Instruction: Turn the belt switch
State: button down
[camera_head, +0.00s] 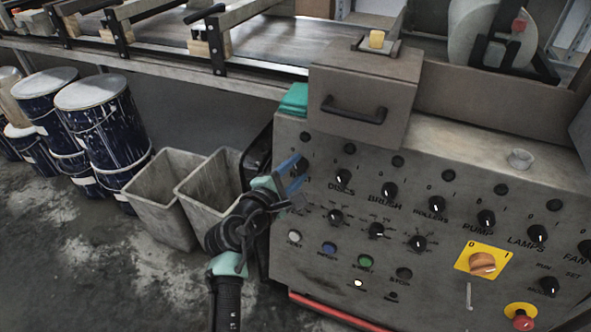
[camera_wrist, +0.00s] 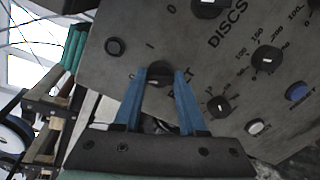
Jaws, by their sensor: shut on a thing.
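The belt switch is a black round knob (camera_wrist: 158,72) on the grey control panel (camera_wrist: 125,80), with "0" and "I" marks beside it in the wrist view. In the head view my gripper (camera_head: 290,170) is at the panel's upper left corner and hides most of the knob. I cannot tell which mark the knob points to.
The DISCS knob (camera_wrist: 210,5) is close beside the gripped one. More knobs, push buttons, a yellow-plated orange rotary switch (camera_head: 482,263) and a red emergency button (camera_head: 522,320) fill the panel. Grey bins (camera_head: 165,190) and blue drums (camera_head: 105,130) stand at left.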

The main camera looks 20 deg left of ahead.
jog(key=m, duration=0.5)
jog(key=shift+r+y+b, duration=0.1)
jog(key=shift+y+b, duration=0.2)
jog(key=shift+b, duration=0.1)
jog(key=m+b, duration=0.1)
jog(key=m, duration=0.4)
jog(key=shift+r+m, duration=0.1)
jog(key=shift+m, duration=0.2)
jog(key=c, duration=0.5)
grip_release()
jog(key=shift+s, duration=0.1)
jog(key=p+v, duration=0.1)
jog(key=v, duration=0.5)
jog(key=p+v, duration=0.1)
jog(key=v, duration=0.5)
jog(key=shift+s+d+r, duration=0.2)
jog(key=shift+s+r, duration=0.1)
jog(key=shift+s, duration=0.05)
